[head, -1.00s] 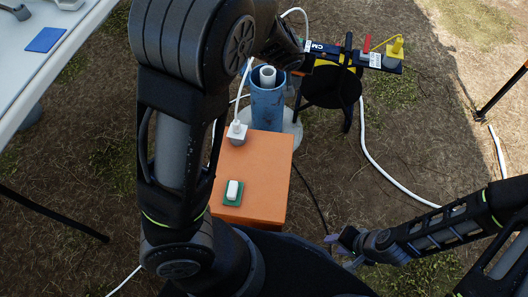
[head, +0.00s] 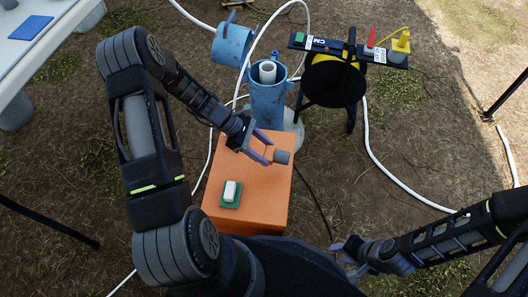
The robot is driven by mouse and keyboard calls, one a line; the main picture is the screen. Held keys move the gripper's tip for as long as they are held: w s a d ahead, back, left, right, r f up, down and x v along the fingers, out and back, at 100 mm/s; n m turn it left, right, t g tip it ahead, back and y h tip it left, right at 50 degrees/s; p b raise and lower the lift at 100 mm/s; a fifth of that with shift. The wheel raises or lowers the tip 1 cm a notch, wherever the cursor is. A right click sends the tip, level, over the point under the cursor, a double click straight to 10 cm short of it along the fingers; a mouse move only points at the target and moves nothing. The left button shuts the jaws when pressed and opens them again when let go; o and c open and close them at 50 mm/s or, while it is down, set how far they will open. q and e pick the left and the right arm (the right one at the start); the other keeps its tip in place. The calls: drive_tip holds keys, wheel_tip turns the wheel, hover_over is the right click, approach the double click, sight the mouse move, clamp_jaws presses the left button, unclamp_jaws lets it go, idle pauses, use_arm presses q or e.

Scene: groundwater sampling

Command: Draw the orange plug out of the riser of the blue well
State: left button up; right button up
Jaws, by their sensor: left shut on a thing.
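The blue well (head: 267,106) stands upright behind the orange box, and its white riser (head: 267,68) shows inside. No orange shows at the riser's mouth. My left gripper (head: 268,148) is shut on a small piece in front of the well, apart from it and over the orange box. The piece has a grey cylindrical end (head: 282,157) on the right. I take it for the orange plug; its orange part is hard to tell from the box behind. My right gripper (head: 345,250) is open and empty at the lower right.
The orange box (head: 245,208) carries a green pad with a white block (head: 230,191). The blue well lid (head: 233,45) stands open behind. A black reel (head: 335,78) on a stand is right of the well. White tubing loops behind; a table (head: 55,55) is at left.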

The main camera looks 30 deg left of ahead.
use_arm(q)
drive_tip(key=shift+w+r, duration=0.1)
idle(0.3)
wheel_tip(320, 180, down, 7)
drive_tip(key=b, duration=0.5)
drive_tip(key=shift+r, duration=0.15)
drive_tip(key=shift+b, duration=0.3)
drive_tip(key=o, duration=1.3)
drive_tip(key=p+v, duration=0.2)
drive_tip(key=v, duration=0.5)
drive_tip(key=shift+a+r+p, duration=0.25)
drive_tip(key=shift+a+p, duration=0.1)
